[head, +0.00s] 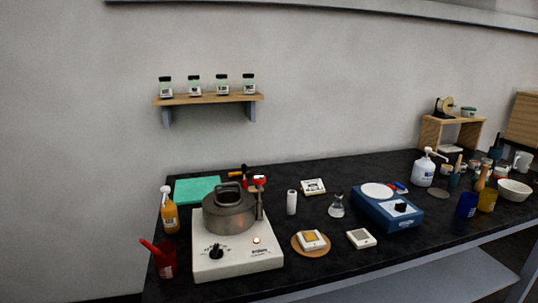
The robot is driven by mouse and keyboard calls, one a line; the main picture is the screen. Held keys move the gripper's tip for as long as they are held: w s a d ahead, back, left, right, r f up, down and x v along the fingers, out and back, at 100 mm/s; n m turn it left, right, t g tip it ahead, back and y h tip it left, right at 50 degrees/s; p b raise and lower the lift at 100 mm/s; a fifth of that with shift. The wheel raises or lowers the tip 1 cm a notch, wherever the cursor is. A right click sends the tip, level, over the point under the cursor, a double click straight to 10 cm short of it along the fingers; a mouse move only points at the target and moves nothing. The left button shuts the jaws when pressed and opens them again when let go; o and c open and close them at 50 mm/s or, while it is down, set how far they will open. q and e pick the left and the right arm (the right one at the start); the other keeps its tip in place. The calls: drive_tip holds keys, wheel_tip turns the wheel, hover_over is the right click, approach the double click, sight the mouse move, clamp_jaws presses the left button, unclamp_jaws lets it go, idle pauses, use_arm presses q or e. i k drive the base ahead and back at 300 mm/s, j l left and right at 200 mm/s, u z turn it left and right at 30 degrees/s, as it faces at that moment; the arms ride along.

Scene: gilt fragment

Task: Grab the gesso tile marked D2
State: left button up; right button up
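Three small pale tile-like pieces lie on the black bench. One flat white piece with a darker marking (313,187) lies towards the back. A white piece with a yellow-gold top (311,240) rests on a round cork-coloured mat (297,249) near the front. A white block with a grey face (361,238) lies to the right of the mat. The lettering is too small to read, so I cannot tell which, if any, is marked D2. Neither of my grippers is in view.
A hotplate (205,262) with a grey metal kettle (229,213) stands left of the mat, its light lit. A glass flask (337,207), white cylinder (292,203) and blue device (385,212) stand nearby. Bottles and cups crowd the right end. A shelf (210,99) holds several jars.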

sight(361, 238)
drive_tip(key=i+l, duration=0.1)
drive_tip(key=l, duration=0.35)
drive_tip(key=i+l, duration=0.1)
drive_tip(key=l, duration=0.35)
drive_tip(key=i+l, duration=0.1)
drive_tip(key=l, duration=0.8)
drive_tip(key=i+l, duration=0.15)
drive_tip(key=l, duration=0.35)
